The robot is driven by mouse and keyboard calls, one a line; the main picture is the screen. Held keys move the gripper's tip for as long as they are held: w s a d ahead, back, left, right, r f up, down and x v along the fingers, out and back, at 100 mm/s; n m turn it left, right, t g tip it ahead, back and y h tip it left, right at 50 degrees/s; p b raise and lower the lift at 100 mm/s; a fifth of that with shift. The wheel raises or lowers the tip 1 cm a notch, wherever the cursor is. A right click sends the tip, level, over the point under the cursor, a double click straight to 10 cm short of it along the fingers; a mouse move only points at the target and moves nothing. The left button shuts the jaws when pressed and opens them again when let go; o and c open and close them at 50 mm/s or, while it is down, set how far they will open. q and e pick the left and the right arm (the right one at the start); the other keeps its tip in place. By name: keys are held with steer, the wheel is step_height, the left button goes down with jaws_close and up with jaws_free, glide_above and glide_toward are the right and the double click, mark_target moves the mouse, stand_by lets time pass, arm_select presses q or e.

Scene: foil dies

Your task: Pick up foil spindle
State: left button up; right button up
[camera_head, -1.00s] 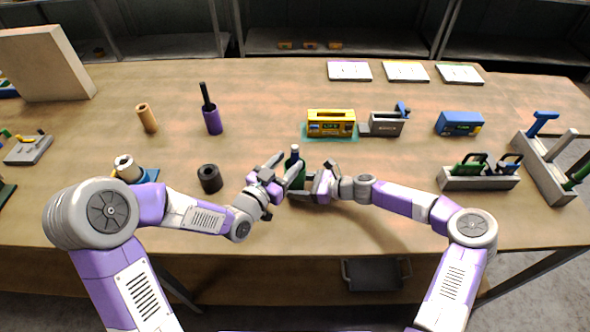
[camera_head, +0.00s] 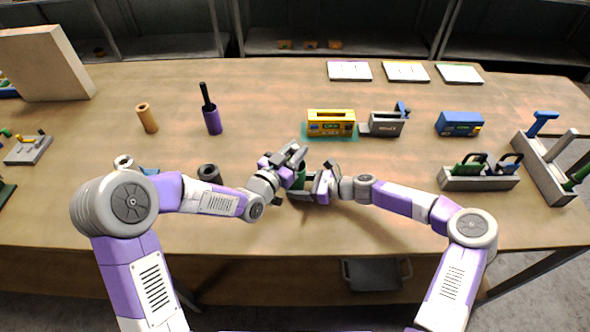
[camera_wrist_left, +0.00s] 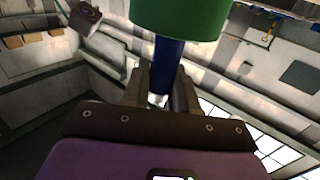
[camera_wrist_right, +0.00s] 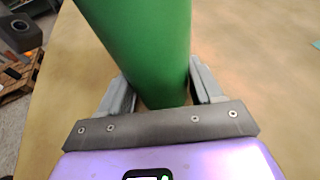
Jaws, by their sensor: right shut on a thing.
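The foil spindle appears to be a green cylinder (camera_head: 301,174) with a narrower blue shaft; it stands at the front middle of the table, mostly hidden by my grippers. My right gripper (camera_head: 308,190) is shut on the green body, which fills the gap between its fingers in the right wrist view (camera_wrist_right: 145,45). My left gripper (camera_head: 294,158) is at the spindle's upper part. In the left wrist view, its fingers (camera_wrist_left: 160,95) lie on either side of the blue shaft (camera_wrist_left: 168,62) and look open; contact is unclear.
A dark hollow cylinder (camera_head: 209,173) stands close to my left forearm. Behind are a purple holder with a dark rod (camera_head: 212,120), a tan tube (camera_head: 147,118) and a yellow box (camera_head: 331,122). A grey rack (camera_head: 478,178) stands at the right.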

arm_select(q)
jaws_close()
step_height(320, 180, up, 18)
stand_by(0.4)
arm_select(e)
steer(key=o, duration=0.9)
